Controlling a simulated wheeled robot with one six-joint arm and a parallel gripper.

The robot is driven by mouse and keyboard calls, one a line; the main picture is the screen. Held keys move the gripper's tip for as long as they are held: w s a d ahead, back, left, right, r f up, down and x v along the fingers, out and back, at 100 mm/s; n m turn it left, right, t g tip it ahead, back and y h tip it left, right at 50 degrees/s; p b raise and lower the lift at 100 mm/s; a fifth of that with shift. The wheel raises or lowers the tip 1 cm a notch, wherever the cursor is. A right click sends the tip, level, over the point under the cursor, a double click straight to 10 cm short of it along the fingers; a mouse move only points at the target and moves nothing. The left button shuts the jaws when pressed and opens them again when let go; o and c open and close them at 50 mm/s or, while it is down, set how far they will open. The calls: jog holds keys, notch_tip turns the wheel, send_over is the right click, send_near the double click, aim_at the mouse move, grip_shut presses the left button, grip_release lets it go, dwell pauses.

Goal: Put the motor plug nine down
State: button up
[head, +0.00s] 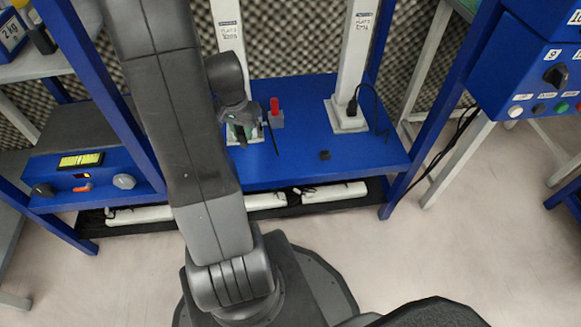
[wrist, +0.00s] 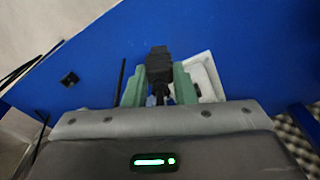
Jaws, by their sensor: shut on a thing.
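My gripper (wrist: 160,90) has green fingers shut on a black plug, the motor plug nine (wrist: 158,62), in the wrist view. The plug sits between the fingertips, over the blue bench top. In the head view my gripper (head: 240,132) is low over the blue bench (head: 300,170), in front of the base of the left white post (head: 229,40). The held plug is not clear there, hidden by my gripper. I cannot tell whether the plug touches the bench.
A small black block (head: 325,155) lies on the bench. A red-topped grey piece (head: 275,112) stands right of my gripper. A black plug with a cable (head: 352,106) is at the right white post (head: 352,60). The bench's front middle and right are mostly clear.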

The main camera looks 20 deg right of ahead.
notch_tip(320, 180, down, 10)
jog(key=b, duration=0.3)
jog(key=shift+r+b, duration=0.25)
jog(key=shift+b, duration=0.05)
jog(key=shift+f, duration=0.15)
jog(key=o, duration=1)
jog(key=r+p, duration=0.1)
jog(key=r, duration=0.3)
jog(key=r+p, duration=0.2)
jog(key=r, duration=0.2)
jog(key=s+a+r+p, duration=0.1)
jog(key=r, duration=0.3)
jog(key=shift+r+p, duration=0.15)
jog(key=shift+p, duration=0.15)
